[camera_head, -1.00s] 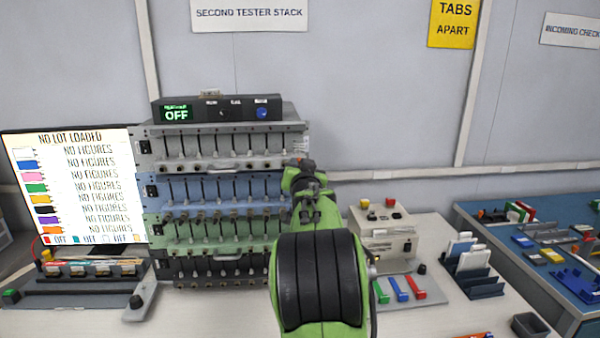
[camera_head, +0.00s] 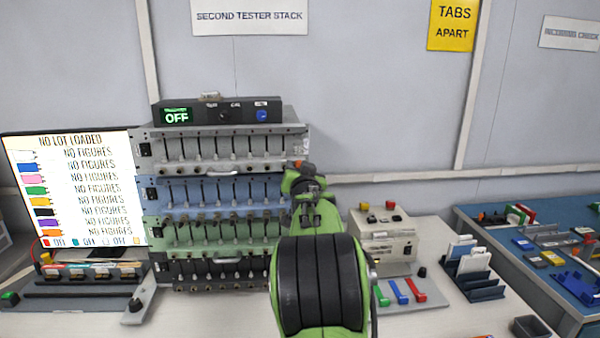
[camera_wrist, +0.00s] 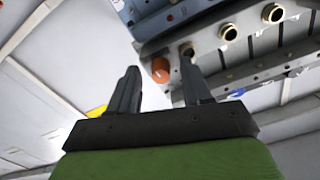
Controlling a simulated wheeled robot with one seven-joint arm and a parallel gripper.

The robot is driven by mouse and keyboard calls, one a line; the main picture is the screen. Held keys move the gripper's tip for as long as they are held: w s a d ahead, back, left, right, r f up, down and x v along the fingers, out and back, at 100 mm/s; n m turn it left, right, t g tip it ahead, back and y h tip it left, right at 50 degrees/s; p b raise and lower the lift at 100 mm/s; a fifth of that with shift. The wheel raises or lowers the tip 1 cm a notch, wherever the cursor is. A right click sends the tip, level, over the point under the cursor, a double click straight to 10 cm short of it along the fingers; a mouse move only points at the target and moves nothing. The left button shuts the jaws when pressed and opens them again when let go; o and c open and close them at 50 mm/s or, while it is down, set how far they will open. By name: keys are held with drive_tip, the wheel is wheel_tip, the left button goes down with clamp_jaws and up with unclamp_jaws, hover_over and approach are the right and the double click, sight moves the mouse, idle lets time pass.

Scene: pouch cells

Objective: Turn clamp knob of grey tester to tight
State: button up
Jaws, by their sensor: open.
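The grey tester (camera_head: 230,168) is the top unit of the stack in the head view, with a row of cell slots across its front. A small orange-red knob (camera_wrist: 160,70) shows in the wrist view near a panel edge, and an orange spot at the grey tester's lower right end seems to be the same knob. My gripper (camera_wrist: 159,78) is open, its two dark fingers apart, with the knob appearing between the tips. I cannot tell whether they touch it. In the head view my wrist hides the fingers and most of the knob.
Blue (camera_head: 215,190), green (camera_head: 215,232) and black testers sit below the grey one. A box reading OFF (camera_head: 215,112) lies on top. A beige device (camera_head: 385,240) stands right of my arm. Brass-rimmed round fittings (camera_wrist: 228,32) line the panel close to my fingers.

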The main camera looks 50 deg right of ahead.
drive_tip(key=b+v, duration=0.1)
drive_tip(key=v, duration=1.4)
drive_tip(key=shift+s+a, duration=0.2)
drive_tip(key=shift+s, duration=0.05)
